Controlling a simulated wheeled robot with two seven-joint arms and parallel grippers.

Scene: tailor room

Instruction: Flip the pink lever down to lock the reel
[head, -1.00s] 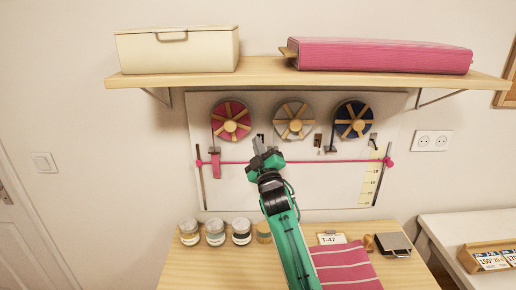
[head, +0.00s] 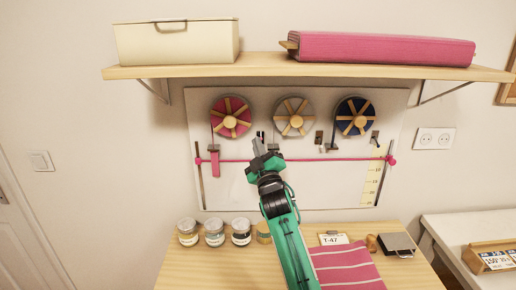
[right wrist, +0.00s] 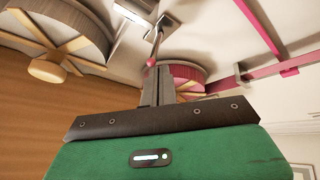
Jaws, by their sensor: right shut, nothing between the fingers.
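The pink reel (head: 230,117) hangs at the left of the wall board, with a pink strip (head: 215,162) below it. It also shows in the right wrist view (right wrist: 178,70), behind my fingers. A thin metal lever with a pink ball tip (right wrist: 151,62) hangs from a pale plate, just beyond my fingertips; whether they touch it I cannot tell. In the head view my gripper hides this lever. My right gripper (head: 260,137) is shut and empty, right of and below the pink reel. My left gripper is out of view.
A grey reel (head: 295,118) and a navy reel (head: 356,117) hang to the right. A pink rail (head: 325,160) crosses the board below. A wooden shelf (head: 300,70) juts out above. Jars (head: 215,232) and striped cloth (head: 345,265) lie on the table below.

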